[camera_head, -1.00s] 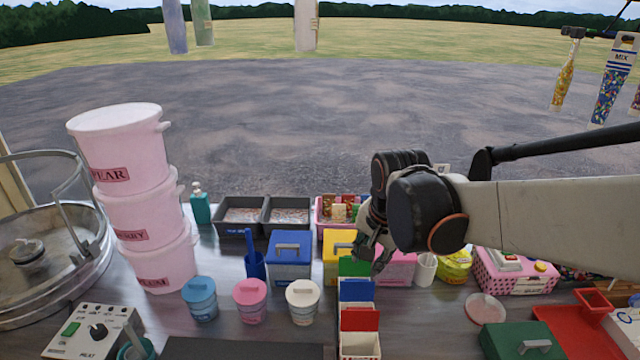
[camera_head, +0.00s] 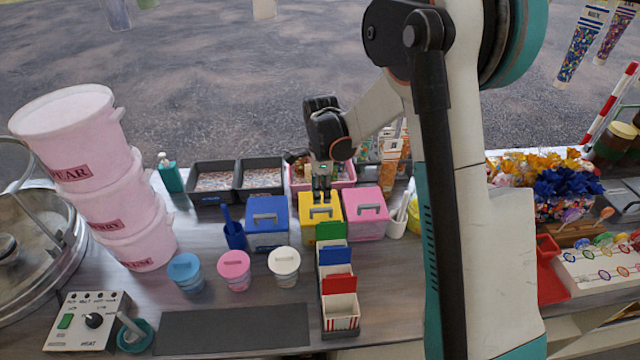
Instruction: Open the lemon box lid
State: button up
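The lemon box is the yellow box (camera_head: 332,230) with a yellow lid and a grey handle (camera_head: 320,212) on top. It stands between a blue box (camera_head: 268,228) and a pink box (camera_head: 366,222), and its lid looks closed. My gripper (camera_head: 321,197) points down just above the yellow lid, with its fingertips at or very near the handle. The fingers look close together, but they are too small to tell whether they grip the handle. The lower front of the yellow box is partly hidden by the green card holder (camera_head: 328,231).
Red, blue and green card holders stand in a row in front with a striped carton (camera_head: 341,312). Three lidded tubs, such as the pink tub (camera_head: 234,270), stand at the left. A pink tray (camera_head: 340,180) lies behind the boxes. A dark mat (camera_head: 235,328) lies clear in front.

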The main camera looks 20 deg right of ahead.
aim_at(321, 209)
notch_tip(321, 209, down, 8)
jog(key=b, duration=0.5)
jog(key=shift+f, duration=0.2)
